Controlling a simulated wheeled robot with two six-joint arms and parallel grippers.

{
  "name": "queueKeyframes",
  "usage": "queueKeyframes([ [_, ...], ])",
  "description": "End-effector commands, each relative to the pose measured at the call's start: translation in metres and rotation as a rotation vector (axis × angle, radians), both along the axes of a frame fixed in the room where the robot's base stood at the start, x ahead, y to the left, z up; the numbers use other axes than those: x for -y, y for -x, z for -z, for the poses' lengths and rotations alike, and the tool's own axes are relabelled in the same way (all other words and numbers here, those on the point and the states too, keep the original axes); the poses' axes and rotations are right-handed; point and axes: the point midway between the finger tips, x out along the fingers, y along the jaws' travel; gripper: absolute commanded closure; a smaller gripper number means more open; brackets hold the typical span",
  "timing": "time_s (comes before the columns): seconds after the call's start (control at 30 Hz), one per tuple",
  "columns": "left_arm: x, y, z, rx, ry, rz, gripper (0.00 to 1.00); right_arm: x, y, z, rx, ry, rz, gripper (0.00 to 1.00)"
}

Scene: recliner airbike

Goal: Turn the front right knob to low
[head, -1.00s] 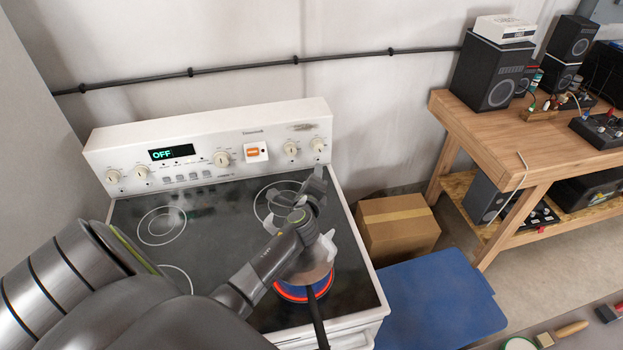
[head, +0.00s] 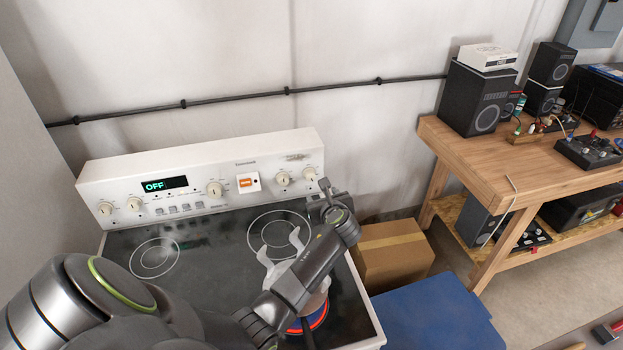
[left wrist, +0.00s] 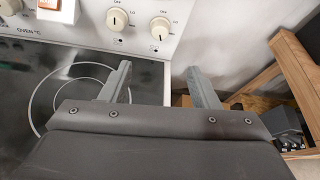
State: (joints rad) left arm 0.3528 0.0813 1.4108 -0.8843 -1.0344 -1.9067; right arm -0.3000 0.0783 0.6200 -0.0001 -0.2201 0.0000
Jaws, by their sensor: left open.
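The white control panel (head: 200,178) of the stove has two pale round knobs on its right side, an inner knob (head: 283,179) and an outer knob (head: 309,173). The left wrist view shows the inner knob (left wrist: 117,20) and the outer knob (left wrist: 160,28) with small dial marks; I cannot tell which serves the front right burner. My left gripper (head: 326,192) is open and empty, just in front of and below the outer knob. In the left wrist view its spread fingers (left wrist: 158,70) are below the outer knob, apart from it. My right gripper is not in view.
A front right burner (head: 318,318) shows a red ring, with partly hidden cookware above it. The display (head: 164,185) reads OFF. A cardboard box (head: 390,252) and blue surface (head: 435,315) are right of the stove. A wooden workbench (head: 470,165) stands farther right.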

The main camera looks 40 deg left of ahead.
Motion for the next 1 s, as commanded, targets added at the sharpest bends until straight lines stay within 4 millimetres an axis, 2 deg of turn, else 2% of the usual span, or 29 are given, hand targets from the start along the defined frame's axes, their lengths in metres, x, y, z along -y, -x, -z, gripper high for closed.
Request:
queueKeyframes([
  [0.37,-0.036,-0.033,0.018,0.001,-0.002,-0.001,0.45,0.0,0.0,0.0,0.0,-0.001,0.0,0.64],
  [0.57,-0.057,-0.053,0.033,0.003,-0.001,-0.001,0.45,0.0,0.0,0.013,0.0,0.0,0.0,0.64],
  [1.0,-0.086,-0.082,0.053,0.005,-0.001,-0.001,0.45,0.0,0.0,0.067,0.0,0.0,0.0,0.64],
])
